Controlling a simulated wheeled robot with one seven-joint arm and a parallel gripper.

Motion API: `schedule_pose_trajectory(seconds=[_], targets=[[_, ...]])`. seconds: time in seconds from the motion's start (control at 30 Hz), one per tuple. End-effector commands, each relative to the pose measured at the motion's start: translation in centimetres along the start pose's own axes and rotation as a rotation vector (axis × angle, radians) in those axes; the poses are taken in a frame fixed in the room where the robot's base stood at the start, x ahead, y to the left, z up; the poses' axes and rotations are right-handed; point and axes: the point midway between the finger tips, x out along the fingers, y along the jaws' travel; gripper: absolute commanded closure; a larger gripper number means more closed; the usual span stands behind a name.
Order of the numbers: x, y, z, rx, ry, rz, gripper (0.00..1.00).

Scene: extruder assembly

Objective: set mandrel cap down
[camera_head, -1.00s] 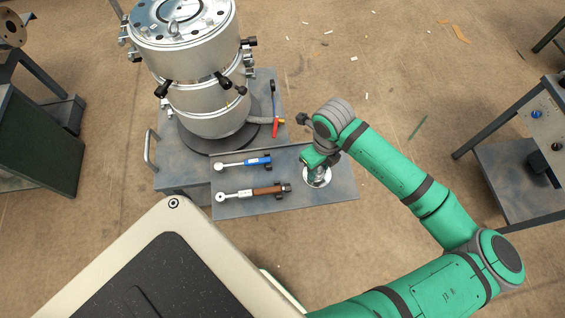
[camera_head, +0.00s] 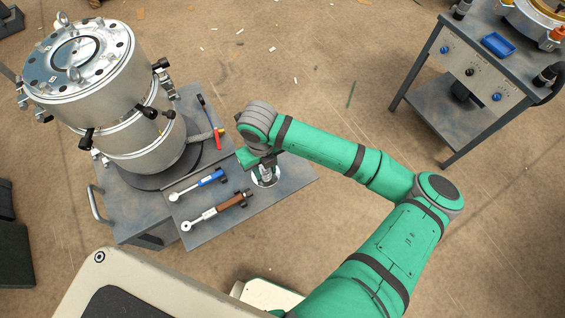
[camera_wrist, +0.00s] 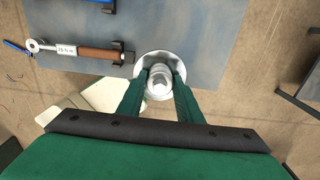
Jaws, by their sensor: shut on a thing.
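The mandrel cap (camera_head: 265,179) is a silvery metal piece with a wide round flange and a narrower stepped middle. It is at the right part of the grey cart top (camera_head: 288,184) in the head view, partly hidden by my wrist. In the wrist view the mandrel cap (camera_wrist: 159,62) sits between my green fingers. My gripper (camera_wrist: 160,82) is shut on its narrow middle. The flange looks to be at or very near the cart surface; I cannot tell whether it touches.
A brown-handled torque wrench (camera_head: 218,211) and a blue-handled one (camera_head: 198,185) lie left of the cap. A large steel cylinder (camera_head: 130,110) stands on the cart. Another cart (camera_head: 470,75) stands at the right.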

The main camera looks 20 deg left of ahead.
Motion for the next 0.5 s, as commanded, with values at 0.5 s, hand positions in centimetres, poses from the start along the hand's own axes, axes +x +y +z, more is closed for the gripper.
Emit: schedule_pose_trajectory(seconds=[0.5], targets=[[6.5, -7.8, 2.0, 0.000, 0.001, 0.001, 0.91]])
